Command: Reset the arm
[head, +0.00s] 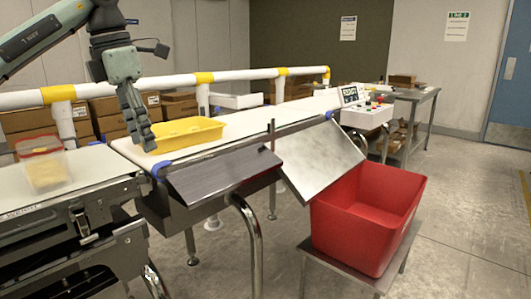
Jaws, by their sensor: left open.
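My left arm comes in from the upper left. Its gripper (142,136) points down, open, with nothing seen between its fingers. In the picture its fingertips are just left of a shallow yellow tray (182,146) on the white belt (246,123). I cannot tell whether they touch the tray or the belt. A clear pouch with a red top edge (42,165) stands on the nearer belt section at the left, apart from the gripper. My right gripper is not in view.
A white rail with yellow joints (146,83) runs behind the belt, with cardboard boxes (110,117) beyond. A tilted metal plate (322,155) slopes toward a red bin (367,220) on a low stand. A control box (366,116) stands at the belt's far end. Floor at right is clear.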

